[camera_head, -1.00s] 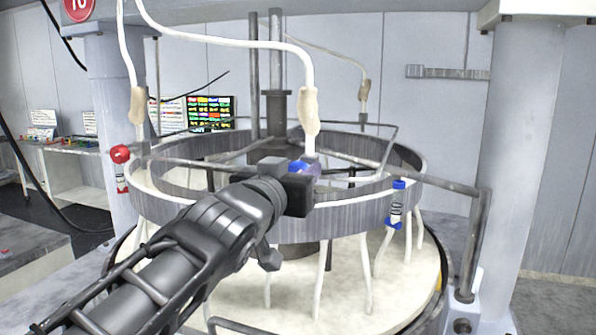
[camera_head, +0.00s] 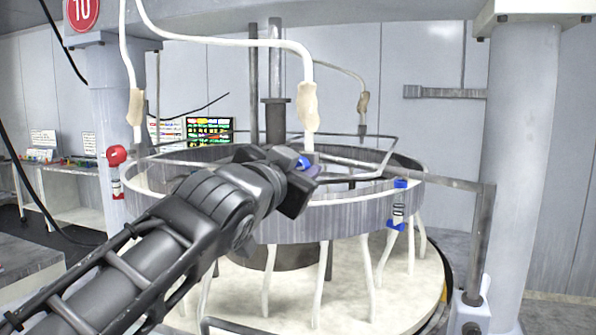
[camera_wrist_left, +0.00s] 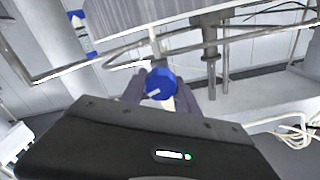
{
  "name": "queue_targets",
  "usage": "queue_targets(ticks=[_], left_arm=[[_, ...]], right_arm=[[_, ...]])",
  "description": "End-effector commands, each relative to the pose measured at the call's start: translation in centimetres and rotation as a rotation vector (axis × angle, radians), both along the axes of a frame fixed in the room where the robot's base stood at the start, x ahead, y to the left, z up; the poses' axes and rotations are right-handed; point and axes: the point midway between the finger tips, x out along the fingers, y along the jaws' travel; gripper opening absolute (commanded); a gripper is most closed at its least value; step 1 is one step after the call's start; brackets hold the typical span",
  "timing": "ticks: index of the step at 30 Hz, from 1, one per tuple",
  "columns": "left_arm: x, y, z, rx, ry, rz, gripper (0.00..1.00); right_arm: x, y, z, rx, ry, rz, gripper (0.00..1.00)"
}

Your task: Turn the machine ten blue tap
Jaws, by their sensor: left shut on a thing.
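The blue tap (camera_head: 304,161) sits at the near part of the machine's grey ring, below a white hose with a beige sleeve. My left gripper (camera_head: 311,176) is at the tap and shut on it, partly hiding it. In the left wrist view the round blue tap head (camera_wrist_left: 160,83) shows between the gripper's fingers (camera_wrist_left: 160,95), with a small pale mark on its face. A round red sign reading 10 (camera_head: 82,10) is on the pillar at upper left. My right gripper is in neither view.
The round ring (camera_head: 350,220) stands above a pale platen (camera_head: 340,290). White hoses hang above my arm, and grey bars cross the ring.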

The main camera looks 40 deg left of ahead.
Motion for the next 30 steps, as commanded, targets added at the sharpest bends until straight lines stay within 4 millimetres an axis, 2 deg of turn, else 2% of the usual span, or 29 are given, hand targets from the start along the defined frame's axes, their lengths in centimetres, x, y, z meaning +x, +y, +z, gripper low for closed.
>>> queue_targets(ticks=[1,9,18,23,30], left_arm=[[0.0,0.0,0.0,-0.001,0.000,0.000,0.39],[0.0,0.0,0.0,-0.002,-0.001,0.000,0.59],[-0.3,-0.1,0.0,-0.002,-0.003,0.000,0.59],[-1.9,-0.6,-0.1,-0.002,-0.005,-0.001,0.59],[-5.7,-1.8,-0.1,-0.002,-0.006,-0.001,0.59]], right_arm=[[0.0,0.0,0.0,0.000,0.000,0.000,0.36],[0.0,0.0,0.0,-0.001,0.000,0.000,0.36],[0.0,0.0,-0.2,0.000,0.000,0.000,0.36],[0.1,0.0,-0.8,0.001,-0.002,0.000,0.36],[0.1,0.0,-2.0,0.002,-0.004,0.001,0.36]])
